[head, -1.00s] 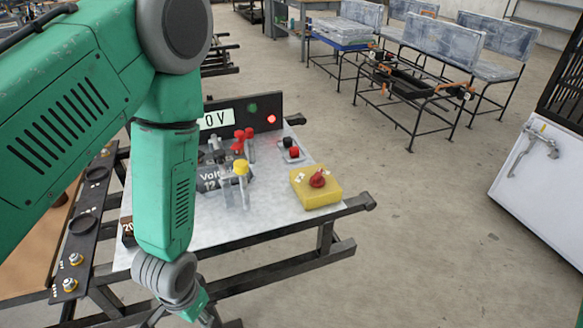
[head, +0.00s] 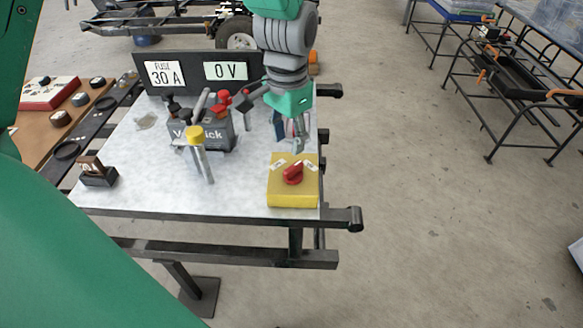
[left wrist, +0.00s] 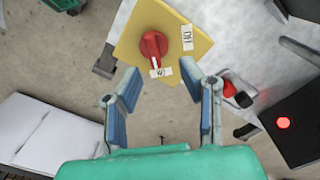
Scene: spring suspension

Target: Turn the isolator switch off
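The isolator switch is a yellow box (head: 292,194) with a red knob (head: 292,175), at the right front corner of the white tabletop. In the left wrist view the box (left wrist: 190,58) and knob (left wrist: 152,45) are at the top. The knob's pointer lies toward one of two white labels, the right one in the head view; their text is too small to read surely. My left gripper (head: 298,146) hangs just behind the box. In the left wrist view its fingers (left wrist: 161,78) are apart and empty, short of the knob. My right gripper is in neither view.
A black panel (head: 190,58) with "30 A" and "0 V" displays stands at the table's back. A grey block (head: 210,132) with levers, including a yellow-topped one (head: 195,134), is left of the switch.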

